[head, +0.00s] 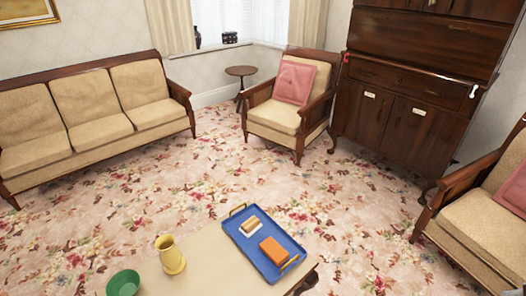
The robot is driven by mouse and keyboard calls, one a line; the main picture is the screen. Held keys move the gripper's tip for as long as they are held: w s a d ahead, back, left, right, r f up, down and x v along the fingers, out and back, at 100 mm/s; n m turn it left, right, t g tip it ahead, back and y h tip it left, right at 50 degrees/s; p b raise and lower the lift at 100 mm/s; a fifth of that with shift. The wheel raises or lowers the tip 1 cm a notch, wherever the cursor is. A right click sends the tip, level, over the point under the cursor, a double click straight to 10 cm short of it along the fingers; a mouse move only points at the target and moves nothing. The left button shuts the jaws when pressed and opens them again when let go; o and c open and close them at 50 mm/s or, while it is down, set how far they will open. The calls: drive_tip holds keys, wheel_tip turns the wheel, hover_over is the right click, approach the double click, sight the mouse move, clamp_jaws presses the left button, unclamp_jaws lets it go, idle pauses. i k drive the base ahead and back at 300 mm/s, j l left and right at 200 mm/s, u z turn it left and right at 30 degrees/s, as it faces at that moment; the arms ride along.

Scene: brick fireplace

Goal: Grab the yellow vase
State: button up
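The yellow vase (171,256) stands upright on a pale low table (203,279) at the bottom of the head view. My gripper does not show in this view.
A green bowl (123,284) is left of the vase. A blue tray (246,247) with an orange block (273,251) and a small tan-and-white item (251,226) is to its right. A sofa (84,118), armchairs (270,115) and a dark cabinet (388,132) ring open carpet.

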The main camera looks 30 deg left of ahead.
sight(170, 254)
drive_tip(key=k+u, duration=0.1)
drive_tip(key=u, duration=1.65)
drive_tip(key=i+j+u, duration=0.15)
drive_tip(key=i+u, duration=0.25)
